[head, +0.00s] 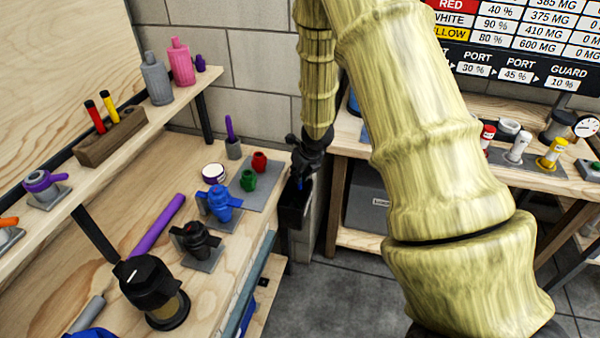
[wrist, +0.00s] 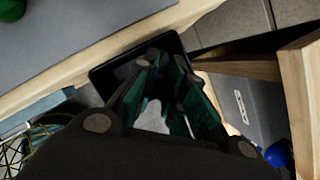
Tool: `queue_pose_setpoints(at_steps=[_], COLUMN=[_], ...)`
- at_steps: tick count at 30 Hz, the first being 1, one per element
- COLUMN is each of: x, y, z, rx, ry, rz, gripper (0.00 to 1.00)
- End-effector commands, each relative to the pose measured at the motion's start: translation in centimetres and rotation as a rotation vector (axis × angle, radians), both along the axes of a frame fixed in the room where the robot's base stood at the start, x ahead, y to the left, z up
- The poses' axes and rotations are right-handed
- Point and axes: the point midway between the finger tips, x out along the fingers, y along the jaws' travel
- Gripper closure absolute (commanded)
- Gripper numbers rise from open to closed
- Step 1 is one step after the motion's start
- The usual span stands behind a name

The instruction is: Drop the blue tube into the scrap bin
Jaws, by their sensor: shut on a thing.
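My gripper (head: 303,168) is at the end of the left workbench, pointing down just above the black scrap bin (head: 293,212). A small bit of the blue tube (head: 300,184) shows between the fingers at the bin's mouth; most of it is hidden. In the wrist view the dark gripper fingers (wrist: 168,95) are around a pale, shaded piece, and its colour is hard to tell there. The black bin's rim (wrist: 100,76) shows behind and below the fingers. I cannot tell whether the tube's lower end is inside the bin.
The left workbench (head: 130,215) holds a purple tube (head: 158,226), a blue fitting (head: 219,203), a black fitting (head: 197,239) and red and green pieces. A shelf (head: 150,125) runs above it. A second bench (head: 350,140) stands right of the bin. Grey floor lies between.

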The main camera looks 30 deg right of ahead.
Motion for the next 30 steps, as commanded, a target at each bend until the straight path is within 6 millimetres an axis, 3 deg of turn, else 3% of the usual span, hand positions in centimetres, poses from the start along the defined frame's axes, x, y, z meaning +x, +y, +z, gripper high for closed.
queue_pose_setpoints(at_steps=[1,9,21,22,25,30], x=[0.1,0.1,0.1,0.1,0.1,0.0], y=[0.0,-0.1,-0.1,-0.1,-0.1,-0.1], z=[-1.3,-3.6,-3.9,-3.9,-3.9,-3.9], rx=[0.001,0.001,0.001,0.001,0.001,0.001], ry=[0.002,0.002,0.002,0.002,0.002,0.002], rz=[-0.001,-0.003,-0.003,-0.003,-0.003,-0.003], gripper=[0.97,0.97,0.97,0.82,0.64,0.62])
